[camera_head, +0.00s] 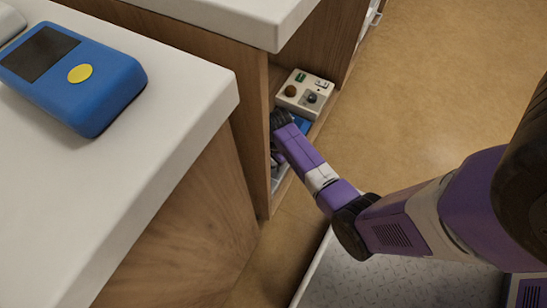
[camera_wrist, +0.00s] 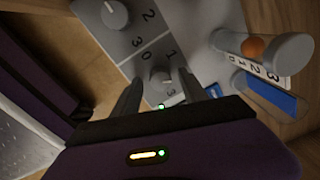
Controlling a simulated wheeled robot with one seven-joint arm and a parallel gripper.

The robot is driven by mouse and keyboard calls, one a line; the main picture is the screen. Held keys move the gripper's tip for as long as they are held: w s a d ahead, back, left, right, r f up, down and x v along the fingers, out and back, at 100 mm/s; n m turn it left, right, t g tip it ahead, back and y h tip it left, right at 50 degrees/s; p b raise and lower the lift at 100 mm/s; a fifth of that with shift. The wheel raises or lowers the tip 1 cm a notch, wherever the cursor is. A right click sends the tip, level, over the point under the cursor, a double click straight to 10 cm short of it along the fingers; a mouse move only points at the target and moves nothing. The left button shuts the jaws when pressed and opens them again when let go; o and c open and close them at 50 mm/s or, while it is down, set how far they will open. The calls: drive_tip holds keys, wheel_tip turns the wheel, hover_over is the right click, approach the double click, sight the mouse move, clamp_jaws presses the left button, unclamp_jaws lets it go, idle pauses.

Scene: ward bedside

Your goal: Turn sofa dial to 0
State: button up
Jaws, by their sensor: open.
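In the wrist view, a grey panel (camera_wrist: 140,45) carries a round upper dial (camera_wrist: 115,14) and a lower dial (camera_wrist: 160,78). Digits 0, 1, 2 and 3 are printed around them. I cannot read which of these is the sofa dial, nor its exact setting. My gripper (camera_wrist: 159,76) is open, with one finger on either side of the lower dial. I cannot tell whether the fingers touch it. In the head view, my arm reaches into the low open shelf (camera_head: 262,150), and its end hides most of the panel.
A pale box with knobs (camera_head: 305,92) sits deeper on the shelf. In the wrist view, a pale cylindrical part with an orange spot (camera_wrist: 253,48) and a blue-and-white label (camera_wrist: 270,95) lie right of the panel. A blue device (camera_head: 75,75) rests on the white counter (camera_head: 185,95).

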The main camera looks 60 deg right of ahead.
clamp_jaws()
